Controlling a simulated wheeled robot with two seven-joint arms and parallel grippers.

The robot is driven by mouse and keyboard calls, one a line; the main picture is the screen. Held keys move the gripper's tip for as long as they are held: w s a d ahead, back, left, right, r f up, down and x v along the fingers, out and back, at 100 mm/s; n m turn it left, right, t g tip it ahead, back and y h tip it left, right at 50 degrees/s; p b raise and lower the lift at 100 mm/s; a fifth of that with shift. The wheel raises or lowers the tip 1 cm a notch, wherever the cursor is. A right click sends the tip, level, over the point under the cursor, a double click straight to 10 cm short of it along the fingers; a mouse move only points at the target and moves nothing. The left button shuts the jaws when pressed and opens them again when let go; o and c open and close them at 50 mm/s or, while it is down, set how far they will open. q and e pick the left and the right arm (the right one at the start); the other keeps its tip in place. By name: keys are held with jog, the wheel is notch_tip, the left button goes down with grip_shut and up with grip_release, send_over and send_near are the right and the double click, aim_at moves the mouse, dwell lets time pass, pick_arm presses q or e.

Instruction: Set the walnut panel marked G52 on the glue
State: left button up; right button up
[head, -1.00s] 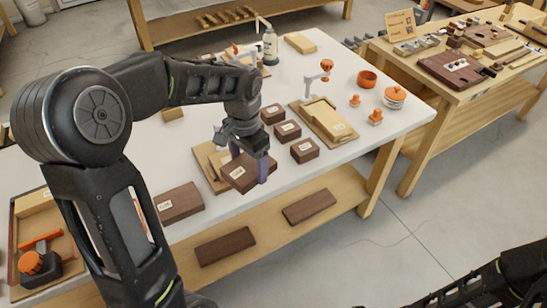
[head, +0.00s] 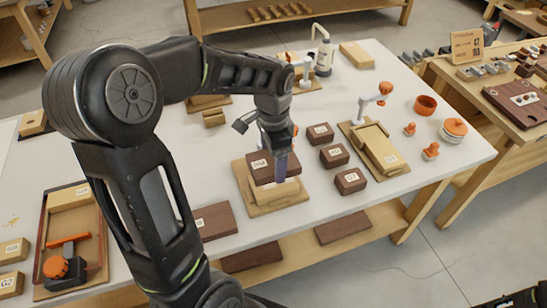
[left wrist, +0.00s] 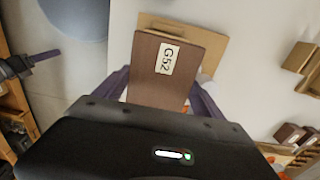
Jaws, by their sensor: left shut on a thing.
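The walnut panel marked G52 (left wrist: 155,75) is dark brown with a white label, held between the purple fingers of my left gripper (head: 281,160). In the head view the panel (head: 262,168) is over a pale block on a light wooden base board (head: 262,208). I cannot tell whether it touches the block. In the left wrist view the base board (left wrist: 217,45) shows past the panel's far end and right side. No glue can be made out; the panel covers most of the block. My right gripper (left wrist: 45,57) shows partly at the left of the left wrist view.
Several small labelled dark blocks (head: 334,155) stand right of the panel. Beyond them is another fixture with a pale panel (head: 382,152). A larger dark panel (head: 215,222) lies at the front edge. A tray with an orange-handled tool (head: 68,262) is at left.

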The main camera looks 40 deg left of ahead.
pick_arm(q)
jog(key=shift+f+b, duration=1.9)
jog(key=shift+f, duration=0.45)
jog(key=shift+f, duration=0.55)
dwell(1.3)
jog(key=o, duration=1.5)
